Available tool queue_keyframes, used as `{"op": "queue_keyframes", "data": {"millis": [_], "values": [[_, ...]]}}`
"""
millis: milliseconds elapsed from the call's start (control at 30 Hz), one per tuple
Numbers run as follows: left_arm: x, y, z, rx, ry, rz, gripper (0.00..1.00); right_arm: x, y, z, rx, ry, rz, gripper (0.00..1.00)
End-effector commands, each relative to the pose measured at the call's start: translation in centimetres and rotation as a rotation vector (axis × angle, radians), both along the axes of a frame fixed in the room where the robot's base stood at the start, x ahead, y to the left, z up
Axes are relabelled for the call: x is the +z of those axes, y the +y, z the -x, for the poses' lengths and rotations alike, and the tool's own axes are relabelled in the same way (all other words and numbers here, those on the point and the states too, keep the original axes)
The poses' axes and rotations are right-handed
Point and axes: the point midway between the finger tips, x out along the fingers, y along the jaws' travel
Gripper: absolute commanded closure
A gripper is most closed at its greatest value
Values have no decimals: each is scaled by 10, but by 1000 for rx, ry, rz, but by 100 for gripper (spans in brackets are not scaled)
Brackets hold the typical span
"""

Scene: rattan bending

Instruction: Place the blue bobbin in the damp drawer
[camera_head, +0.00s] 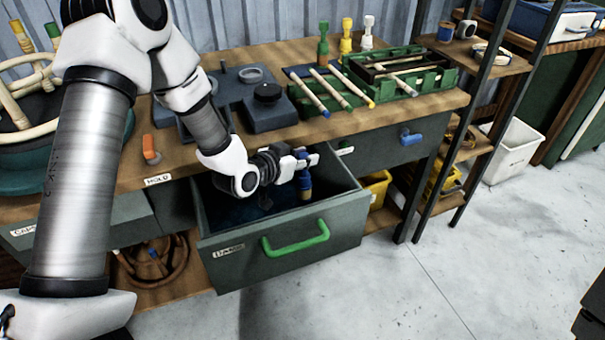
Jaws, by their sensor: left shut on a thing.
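The blue bobbin (305,184) is upright in my left gripper (303,163), which is shut on it. The gripper and bobbin are over the right part of the open drawer with the green handle (296,237). A small label on its front seems to read "DAMP", but it is too small to be sure. I cannot tell whether the bobbin touches the drawer floor. The drawer's inside is dark blue and partly hidden by my left arm. My right gripper is not in view.
The wooden workbench (420,112) holds a green tray (425,75), several rods and green, yellow and white bobbins at the back. A closed drawer with a blue handle (411,137) is at right. A shelf rack (466,120) stands beside the bench. The floor in front is clear.

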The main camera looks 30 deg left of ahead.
Motion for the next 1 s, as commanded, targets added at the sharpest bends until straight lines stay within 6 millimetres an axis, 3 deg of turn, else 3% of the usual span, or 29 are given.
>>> {"op": "queue_keyframes", "data": {"millis": [200,567,600,667,1000], "values": [[-37,0,0,-1,3,-1,100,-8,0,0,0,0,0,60],[-43,0,0,0,0,0,100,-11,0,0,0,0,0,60],[-43,0,0,0,0,0,69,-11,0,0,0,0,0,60],[-42,0,0,0,0,0,48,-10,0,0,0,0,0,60],[-37,0,0,0,-1,0,47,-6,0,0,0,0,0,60]]}}
